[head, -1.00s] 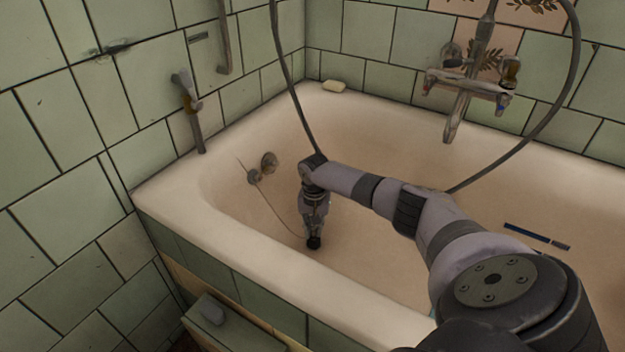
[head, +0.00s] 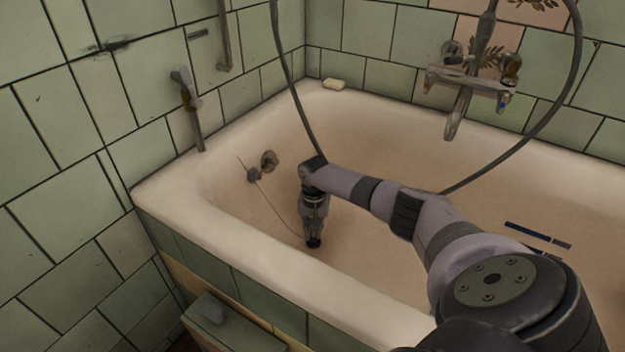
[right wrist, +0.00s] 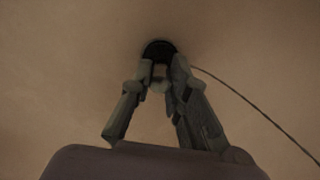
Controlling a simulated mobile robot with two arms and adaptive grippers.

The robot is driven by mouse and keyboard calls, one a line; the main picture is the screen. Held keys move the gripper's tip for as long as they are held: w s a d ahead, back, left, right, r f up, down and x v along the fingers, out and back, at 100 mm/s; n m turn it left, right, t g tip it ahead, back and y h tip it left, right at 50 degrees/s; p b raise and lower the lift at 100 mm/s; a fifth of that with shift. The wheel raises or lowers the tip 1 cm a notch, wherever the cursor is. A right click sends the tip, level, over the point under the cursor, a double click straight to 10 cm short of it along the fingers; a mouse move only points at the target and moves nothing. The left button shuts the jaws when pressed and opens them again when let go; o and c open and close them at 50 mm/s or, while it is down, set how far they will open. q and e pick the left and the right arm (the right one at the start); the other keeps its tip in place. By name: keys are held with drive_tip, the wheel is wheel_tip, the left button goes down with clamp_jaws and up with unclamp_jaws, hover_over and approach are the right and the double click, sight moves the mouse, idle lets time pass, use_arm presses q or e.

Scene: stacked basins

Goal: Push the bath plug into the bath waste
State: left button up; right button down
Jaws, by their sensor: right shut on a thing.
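The bath plug (head: 314,244) is a small black piece at the tip of my right gripper (head: 313,238), low over the bath floor at the tub's left end. In the right wrist view, the dark plug (right wrist: 158,47) sits between the fingertips of my right gripper (right wrist: 160,72), which is shut on it. A thin chain (right wrist: 250,103) runs from the plug to the right. The bath waste cannot be made out; the plug and fingers cover that spot. Whether the plug is seated or just above the floor, I cannot tell. My left gripper is out of view.
The cream bathtub (head: 395,309) surrounds my right arm. The chain leads up to an overflow fitting (head: 269,161) on its left wall. A tap with a shower hose (head: 547,120) hangs at the back. A dark strip (head: 527,232) shows at the right.

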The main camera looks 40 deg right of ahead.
drive_tip(key=shift+f, duration=0.25)
idle(0.6)
drive_tip(key=c, duration=1.4)
unclamp_jaws()
drive_tip(key=shift+c, duration=0.2)
wheel_tip(320, 180, up, 12)
